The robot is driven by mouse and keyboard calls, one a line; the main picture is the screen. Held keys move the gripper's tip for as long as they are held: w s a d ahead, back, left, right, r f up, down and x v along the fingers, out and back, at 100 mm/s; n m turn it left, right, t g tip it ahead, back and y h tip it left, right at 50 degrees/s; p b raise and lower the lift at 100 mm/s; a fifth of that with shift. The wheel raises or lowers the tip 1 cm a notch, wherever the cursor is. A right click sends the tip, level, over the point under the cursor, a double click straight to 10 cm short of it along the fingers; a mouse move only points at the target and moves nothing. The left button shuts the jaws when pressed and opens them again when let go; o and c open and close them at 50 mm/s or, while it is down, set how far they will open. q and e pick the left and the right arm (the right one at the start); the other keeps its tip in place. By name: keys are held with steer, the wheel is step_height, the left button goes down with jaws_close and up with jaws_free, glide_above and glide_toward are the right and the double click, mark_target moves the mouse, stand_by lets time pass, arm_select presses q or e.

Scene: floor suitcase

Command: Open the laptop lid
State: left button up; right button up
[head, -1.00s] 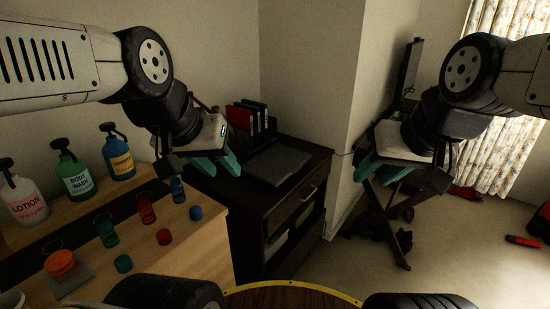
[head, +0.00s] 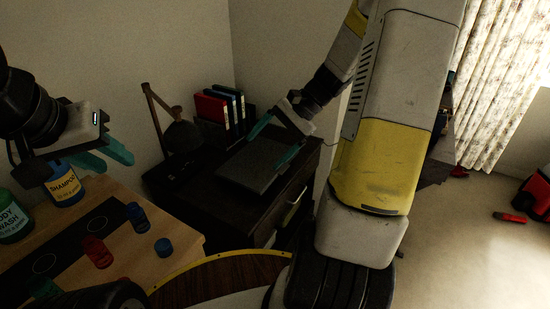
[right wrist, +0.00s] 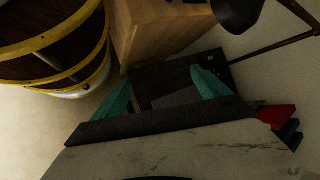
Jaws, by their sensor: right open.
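The laptop (head: 250,168) is a flat dark grey slab with its lid closed, lying on top of the dark cabinet (head: 184,206). In the right wrist view a grey patch that seems to be the laptop (right wrist: 180,98) shows between the fingers, partly hidden by the gripper body. My right gripper (head: 276,142) is open and empty, with its teal fingers over the far right part of the laptop. I cannot tell whether they touch it. My left gripper (head: 104,156) is open and empty, near the shampoo bottle and left of the laptop.
Several binders (head: 222,112) stand behind the laptop, with a dark desk lamp (head: 180,136) to their left. A wooden table (head: 160,262) at the left holds a shampoo bottle (head: 66,188), a red cup (head: 97,252) and blue pieces.

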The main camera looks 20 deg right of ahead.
steer(key=w+d+f+m+y, duration=0.2)
steer(key=w+d+f+m, duration=0.1)
steer(key=w+f, duration=0.15)
steer(key=m+t+y, duration=0.2)
steer(key=m+t, duration=1)
steer(key=m, duration=0.3)
glide_toward(286, 170)
steer(key=x, duration=0.8)
steer(key=shift+w+f, duration=0.1)
steer(key=shift+f, duration=0.1)
steer(key=shift+a, duration=0.1)
steer(key=shift+r, duration=0.1)
jaws_close()
